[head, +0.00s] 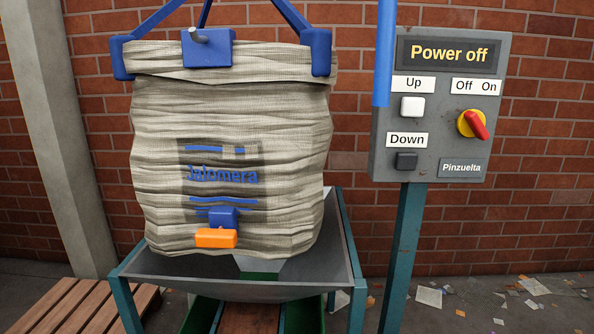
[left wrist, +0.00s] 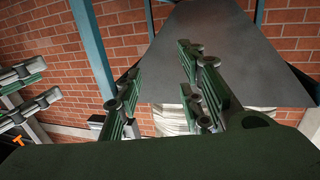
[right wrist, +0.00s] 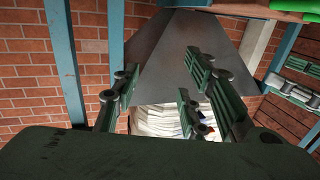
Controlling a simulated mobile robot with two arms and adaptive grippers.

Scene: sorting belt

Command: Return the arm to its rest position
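My left gripper (left wrist: 162,75) shows in the left wrist view with its green fingers spread apart and nothing between them. My right gripper (right wrist: 160,78) shows in the right wrist view, also with its fingers spread and empty. Green fingers of the other gripper show at the left edge of the left wrist view and at the right edge of the right wrist view. I cannot clearly make out either gripper in the head view.
A large woven bag (head: 257,120) hangs from blue straps over a grey hopper (head: 340,258) on teal legs. A control box (head: 441,140) reading "Power off" stands right of it on a post. A wooden pallet (head: 75,308) lies lower left. Scraps litter the right floor.

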